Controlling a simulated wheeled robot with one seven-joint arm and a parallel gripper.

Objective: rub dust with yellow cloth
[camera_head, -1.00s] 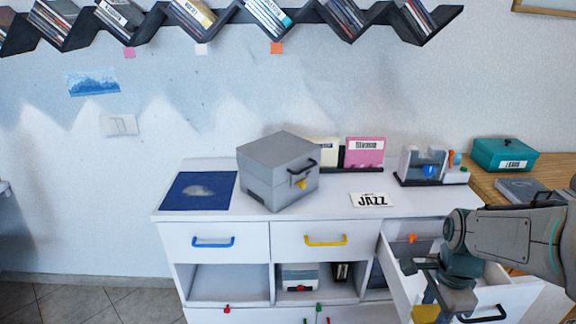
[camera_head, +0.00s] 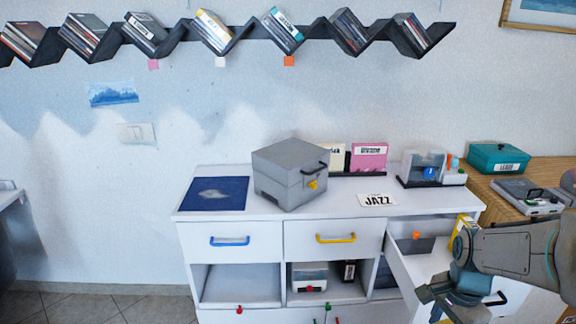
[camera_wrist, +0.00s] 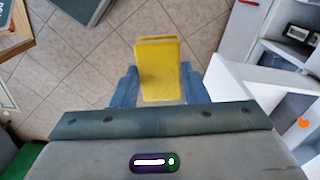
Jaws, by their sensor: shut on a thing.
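The yellow cloth (camera_wrist: 160,70) is a folded pad between the two blue fingers of my gripper (camera_wrist: 158,88) in the wrist view. My gripper is shut on it and holds it above the tiled floor, beside the open drawer. In the head view my gripper (camera_head: 445,300) is at the lower right, in front of the open drawer, and the cloth is mostly hidden there. The dust (camera_head: 212,195) is a pale grey patch on a dark blue square mat (camera_head: 228,184) at the left end of the white cabinet top.
A grey box (camera_head: 290,172) with a black handle stands just right of the mat. A JAZZ card (camera_head: 377,200), a pink record (camera_head: 369,157) and a clear-sided device (camera_head: 428,168) stand further right. The open drawer (camera_head: 400,272) juts out beside my arm.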

